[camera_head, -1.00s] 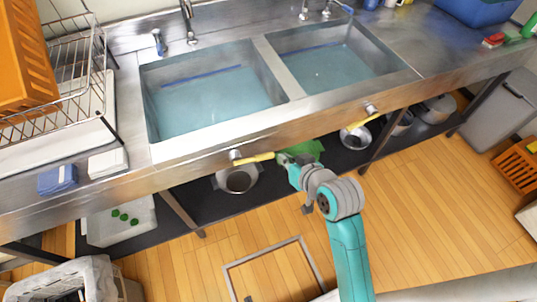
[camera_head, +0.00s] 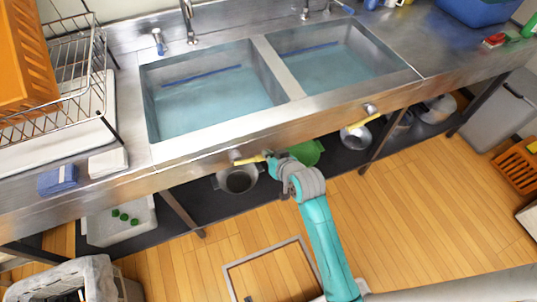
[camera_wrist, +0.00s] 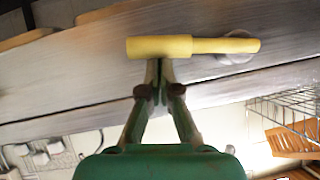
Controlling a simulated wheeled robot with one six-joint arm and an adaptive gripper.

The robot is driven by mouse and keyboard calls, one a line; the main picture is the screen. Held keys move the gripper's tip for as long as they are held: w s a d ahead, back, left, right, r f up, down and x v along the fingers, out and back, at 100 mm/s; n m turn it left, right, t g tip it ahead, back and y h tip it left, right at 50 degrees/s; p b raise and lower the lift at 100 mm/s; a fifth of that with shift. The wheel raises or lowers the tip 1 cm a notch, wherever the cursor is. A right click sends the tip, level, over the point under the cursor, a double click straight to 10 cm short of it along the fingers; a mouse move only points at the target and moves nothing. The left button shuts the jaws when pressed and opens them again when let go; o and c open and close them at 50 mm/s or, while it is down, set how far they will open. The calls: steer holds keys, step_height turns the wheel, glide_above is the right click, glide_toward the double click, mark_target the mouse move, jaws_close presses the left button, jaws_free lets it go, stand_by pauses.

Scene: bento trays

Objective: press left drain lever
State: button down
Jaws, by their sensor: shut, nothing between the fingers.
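The left drain lever (camera_head: 250,160) is a yellow handle on a round metal hub on the sink's front face, below the left basin (camera_head: 205,100). It points right, roughly level. My gripper (camera_head: 268,157) is at its free right end and covers part of it. In the wrist view the lever (camera_wrist: 190,46) lies across the picture. The shut, empty fingertips (camera_wrist: 158,62) are at the underside of its thick free end, touching or very close; I cannot tell which. Bluish water fills part of the left basin.
A second yellow lever (camera_head: 364,121) is on the front face below the right basin (camera_head: 335,68), which also holds water. A metal pot (camera_head: 238,180) and a green bowl (camera_head: 308,152) sit on the shelf below. A dish rack (camera_head: 75,70) stands at left.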

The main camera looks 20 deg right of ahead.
steer(key=shift+f, duration=0.15)
stand_by(0.3)
steer(key=a+f+m+t+y, duration=0.2)
steer(key=a+f+m+y, duration=0.4)
steer(key=f, duration=0.5)
steer(key=shift+a+m+t+y, duration=0.2)
steer(key=shift+m+t+y, duration=0.1)
steer(key=shift+m+y, duration=0.65)
steer(key=shift+a, duration=0.15)
stand_by(0.3)
